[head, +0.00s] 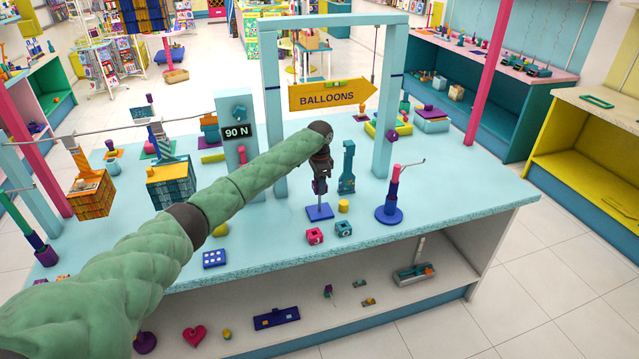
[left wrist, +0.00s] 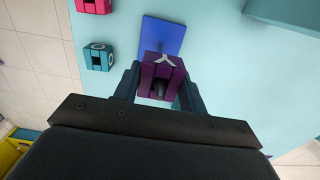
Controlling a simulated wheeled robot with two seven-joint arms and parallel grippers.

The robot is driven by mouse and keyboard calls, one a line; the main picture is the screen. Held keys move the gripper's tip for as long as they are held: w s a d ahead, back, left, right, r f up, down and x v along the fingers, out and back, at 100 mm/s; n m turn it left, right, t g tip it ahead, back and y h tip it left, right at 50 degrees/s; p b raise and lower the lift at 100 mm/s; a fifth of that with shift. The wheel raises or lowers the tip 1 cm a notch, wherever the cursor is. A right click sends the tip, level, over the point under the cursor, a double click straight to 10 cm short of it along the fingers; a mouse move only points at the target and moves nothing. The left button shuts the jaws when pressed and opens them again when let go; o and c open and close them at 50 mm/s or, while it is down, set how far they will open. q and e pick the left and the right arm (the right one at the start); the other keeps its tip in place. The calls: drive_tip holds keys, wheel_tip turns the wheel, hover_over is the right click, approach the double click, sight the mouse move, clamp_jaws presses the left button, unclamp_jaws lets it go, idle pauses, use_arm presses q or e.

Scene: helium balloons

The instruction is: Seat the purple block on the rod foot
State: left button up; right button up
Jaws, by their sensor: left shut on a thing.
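The purple block (head: 320,187) is between the fingers of my left gripper (head: 321,178), which is shut on it. The rod foot is a flat blue plate (head: 319,212) on the table, with a thin upright rod above it. The block is at the rod, above the plate, with a gap below it in the head view. In the left wrist view the purple block (left wrist: 160,66) has a pale Y-shaped mark and a dark opening, and the blue plate (left wrist: 162,35) shows beyond it. I cannot tell how far the rod passes into the block. My right gripper is out of view.
A pink block (head: 314,236) and a teal block (head: 343,229) lie in front of the plate. A yellow cylinder (head: 343,206), a teal upright tool (head: 347,168) and a purple-blue stand (head: 390,205) are close on the right. The balloons frame (head: 383,130) rises behind.

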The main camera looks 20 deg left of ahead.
use_arm(q)
drive_tip(key=shift+f+b, duration=0.5)
drive_tip(key=shift+f, duration=1.2)
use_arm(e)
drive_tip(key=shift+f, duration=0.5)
use_arm(q)
drive_tip(key=o, duration=1.1)
wheel_tip(320, 180, up, 6)
drive_tip(key=b, duration=0.3)
drive_tip(key=shift+r, duration=0.25)
drive_tip(key=shift+r+b, duration=0.35)
drive_tip(key=shift+r, duration=0.35)
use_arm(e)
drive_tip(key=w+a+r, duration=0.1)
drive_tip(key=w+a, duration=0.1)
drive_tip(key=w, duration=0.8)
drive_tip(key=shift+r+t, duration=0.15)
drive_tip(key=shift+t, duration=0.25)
